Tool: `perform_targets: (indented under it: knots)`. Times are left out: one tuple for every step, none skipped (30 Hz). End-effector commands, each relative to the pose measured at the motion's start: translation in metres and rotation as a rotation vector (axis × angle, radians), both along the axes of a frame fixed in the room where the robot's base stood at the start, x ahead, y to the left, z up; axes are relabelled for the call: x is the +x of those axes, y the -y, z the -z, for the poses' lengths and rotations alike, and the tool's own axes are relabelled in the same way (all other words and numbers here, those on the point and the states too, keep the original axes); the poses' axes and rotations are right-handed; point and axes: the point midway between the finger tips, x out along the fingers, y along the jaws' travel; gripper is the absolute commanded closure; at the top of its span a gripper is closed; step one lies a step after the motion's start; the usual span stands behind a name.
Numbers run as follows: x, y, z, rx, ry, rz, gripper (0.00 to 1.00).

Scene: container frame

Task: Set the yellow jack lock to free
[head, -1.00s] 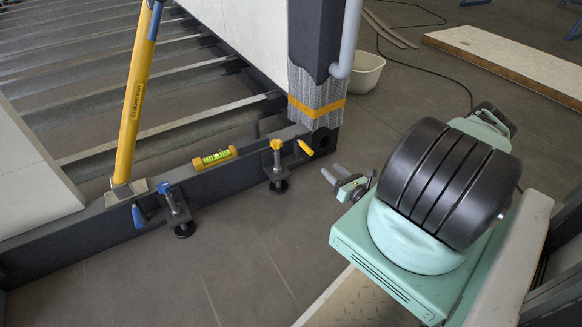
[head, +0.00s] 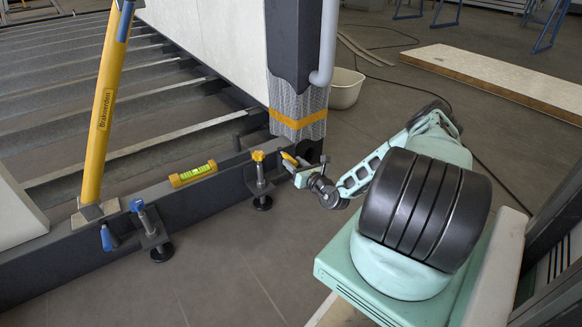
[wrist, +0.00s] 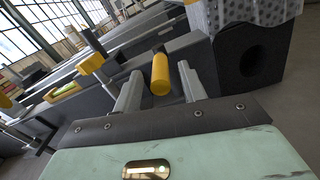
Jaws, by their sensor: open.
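The yellow jack lock (head: 288,158) is a short yellow handle on the dark beam, right of the yellow-topped jack (head: 258,170). In the wrist view the yellow lock handle (wrist: 160,76) points toward the camera. My gripper (head: 297,166) is at the lock. In the wrist view my gripper (wrist: 159,70) is open, with one grey finger on each side of the handle. I cannot tell whether either finger touches it. The base of the lock is mostly hidden behind the handle.
A blue-topped jack (head: 150,228) and its blue lock handle (head: 107,238) are on the beam at left. A yellow spirit level (head: 193,174) lies between the jacks. A post wrapped in mesh (head: 299,105) stands just behind the lock. Floor in front is clear.

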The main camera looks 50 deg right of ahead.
Motion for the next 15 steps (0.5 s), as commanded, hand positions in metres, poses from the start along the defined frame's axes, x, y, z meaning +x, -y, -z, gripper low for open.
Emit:
perform_targets:
  knots:
    - [0.007,0.002,0.004,-0.002,0.000,0.000,0.59]
    - [0.010,0.003,0.004,-0.002,0.000,0.001,0.59]
    - [0.014,0.004,0.003,-0.001,0.001,0.000,0.59]
    - [0.016,0.004,0.003,-0.001,0.001,0.000,0.59]
    - [0.018,0.005,0.002,-0.001,0.000,0.000,0.59]
    - [0.021,0.005,0.002,0.000,-0.001,0.000,0.59]
    - [0.022,0.005,0.002,0.000,-0.001,0.000,0.59]
    - [0.023,0.006,0.001,0.000,-0.001,0.001,0.59]
    - [0.024,0.006,0.001,0.000,-0.001,0.001,0.59]
    - [0.024,0.006,0.000,0.000,-0.001,0.001,0.59]
    - [0.024,0.006,0.000,0.000,-0.001,0.001,0.59]
    - [0.024,0.006,0.000,0.000,-0.001,0.001,0.59]
    - [0.024,0.006,0.000,0.000,-0.001,0.001,0.59]
    - [0.024,0.006,0.000,0.000,-0.001,0.001,0.59]
    - [0.024,0.006,0.000,0.000,0.000,0.001,0.59]
